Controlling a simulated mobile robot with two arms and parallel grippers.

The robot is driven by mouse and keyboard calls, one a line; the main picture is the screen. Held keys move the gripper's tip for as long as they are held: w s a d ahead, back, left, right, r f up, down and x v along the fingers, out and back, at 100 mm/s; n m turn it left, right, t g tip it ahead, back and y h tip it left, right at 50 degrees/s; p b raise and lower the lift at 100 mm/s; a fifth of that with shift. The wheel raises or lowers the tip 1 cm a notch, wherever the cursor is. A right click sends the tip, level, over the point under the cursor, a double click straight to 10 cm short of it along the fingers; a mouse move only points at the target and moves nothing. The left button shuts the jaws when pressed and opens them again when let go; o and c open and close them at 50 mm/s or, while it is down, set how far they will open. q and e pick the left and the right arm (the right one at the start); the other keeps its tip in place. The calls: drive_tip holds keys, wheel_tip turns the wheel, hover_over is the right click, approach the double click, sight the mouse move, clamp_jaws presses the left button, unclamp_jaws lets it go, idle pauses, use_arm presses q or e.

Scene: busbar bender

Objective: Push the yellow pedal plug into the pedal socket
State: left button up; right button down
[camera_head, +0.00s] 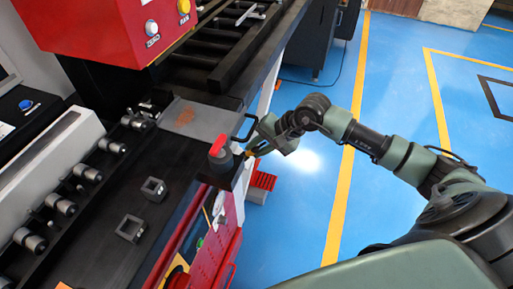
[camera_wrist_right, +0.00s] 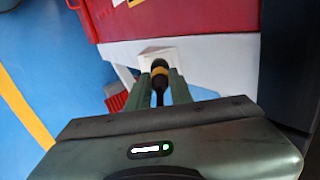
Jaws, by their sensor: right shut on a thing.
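The plug (camera_wrist_right: 160,74), black with a yellow band, is between the fingers of my right gripper (camera_wrist_right: 158,70), which is shut on it. In the wrist view its front end points at a white box-like part (camera_wrist_right: 148,54) on the lower side of the red machine. The socket opening cannot be made out, and I cannot tell whether the plug touches it. In the head view my right gripper (camera_head: 255,149) is beside the bench edge, low by the machine's side, and its tips are partly hidden. My left gripper is not in view.
A red slatted part (camera_head: 263,180) on a grey base sits on the blue floor beside the machine. Blue floor to the right is clear.

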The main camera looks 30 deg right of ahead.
drive_tip(key=shift+b, duration=0.4)
drive_tip(key=shift+b+x, duration=1.25)
drive_tip(key=c, duration=1.2)
unclamp_jaws()
drive_tip(key=shift+o, duration=0.2)
drive_tip(key=v, duration=0.7)
drive_tip(key=shift+s+d+r+b, duration=0.2)
drive_tip(key=shift+r+b, duration=0.1)
drive_tip(key=shift+b, duration=0.15)
